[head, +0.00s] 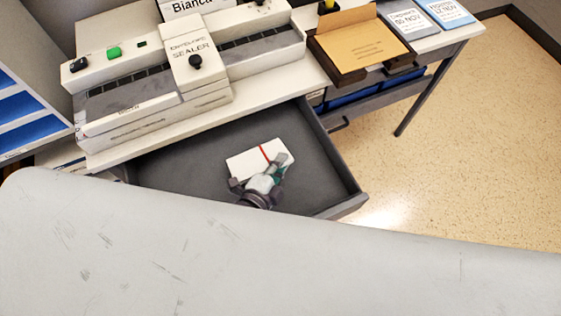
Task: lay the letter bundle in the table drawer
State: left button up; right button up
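The letter bundle (246,163) is a white stack with a red band around its middle. It lies inside the open table drawer (185,175), a dark grey tray pulled out from under the table top (262,98). My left gripper (258,171) is over the drawer at the near side of the bundle. Its fingers are spread apart and overlap the bundle's near edge in the picture; whether they touch it is hard to tell. My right gripper is not in view.
A sealer machine (198,62) stands on the table. A brown tray with an orange envelope (358,48) and label cards (408,20) lie to its right. Blue bins (352,96) sit below. The floor at right is clear. A pale scratched surface hides the drawer's near left part.

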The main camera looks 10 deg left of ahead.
pick_arm(q)
jog(key=o, duration=0.4)
jog(key=shift+c, duration=0.2)
jog(key=v, duration=1.2)
